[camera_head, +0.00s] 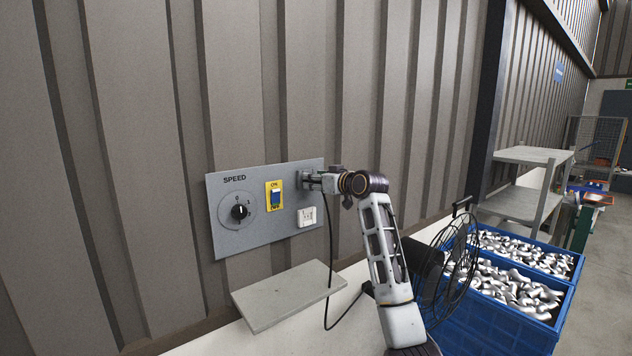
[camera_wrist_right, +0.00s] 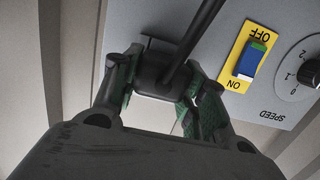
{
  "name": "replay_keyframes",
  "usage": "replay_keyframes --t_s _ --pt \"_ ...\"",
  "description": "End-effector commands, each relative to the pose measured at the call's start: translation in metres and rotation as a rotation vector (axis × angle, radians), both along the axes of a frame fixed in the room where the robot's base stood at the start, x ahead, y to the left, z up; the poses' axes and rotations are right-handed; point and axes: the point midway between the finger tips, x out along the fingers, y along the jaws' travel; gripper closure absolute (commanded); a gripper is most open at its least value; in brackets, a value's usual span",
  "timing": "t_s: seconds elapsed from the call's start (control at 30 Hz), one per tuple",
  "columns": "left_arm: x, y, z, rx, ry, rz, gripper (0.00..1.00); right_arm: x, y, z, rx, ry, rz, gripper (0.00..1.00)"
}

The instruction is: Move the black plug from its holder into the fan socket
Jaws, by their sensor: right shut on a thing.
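The black plug (camera_wrist_right: 158,80) shows in the right wrist view between the green-padded fingers of my right gripper (camera_wrist_right: 160,92), which is shut on it. Its black cable runs up and right in that view. In the head view my right gripper (camera_head: 309,181) is at the upper right corner of the grey panel, above the white socket (camera_head: 307,216). The plug is largely hidden there, and its cable (camera_head: 331,250) hangs down towards the fan (camera_head: 455,262). I cannot tell whether the plug still touches its holder, which is hidden behind the gripper. My left gripper is out of view.
The wall panel (camera_head: 226,235) carries a speed dial (camera_head: 239,212) and a yellow-backed switch (camera_head: 274,196) left of the socket. A grey slab (camera_head: 285,297) lies below it. Blue crates (camera_head: 490,320) of metal castings and a grey shelf (camera_head: 530,155) stand at the right.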

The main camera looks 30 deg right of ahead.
Motion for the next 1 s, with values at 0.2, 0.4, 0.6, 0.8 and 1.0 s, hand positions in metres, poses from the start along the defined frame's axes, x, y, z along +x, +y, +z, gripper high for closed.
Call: replay_keyframes --t_s 0.2,0.4,0.6,0.8,1.0 --pt "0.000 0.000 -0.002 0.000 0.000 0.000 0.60 -0.005 -0.001 -0.001 0.000 0.003 0.000 0.86" --pt "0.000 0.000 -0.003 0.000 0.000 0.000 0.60 -0.010 -0.001 -0.001 0.001 0.001 0.000 0.86" --pt "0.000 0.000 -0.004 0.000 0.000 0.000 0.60 -0.015 -0.002 -0.001 0.001 0.001 0.000 0.86" --pt "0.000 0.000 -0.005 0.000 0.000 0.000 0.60 -0.020 -0.002 -0.001 0.000 0.001 0.000 0.86" --pt "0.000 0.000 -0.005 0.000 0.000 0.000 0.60 -0.023 -0.002 -0.001 0.000 0.001 0.000 0.86"
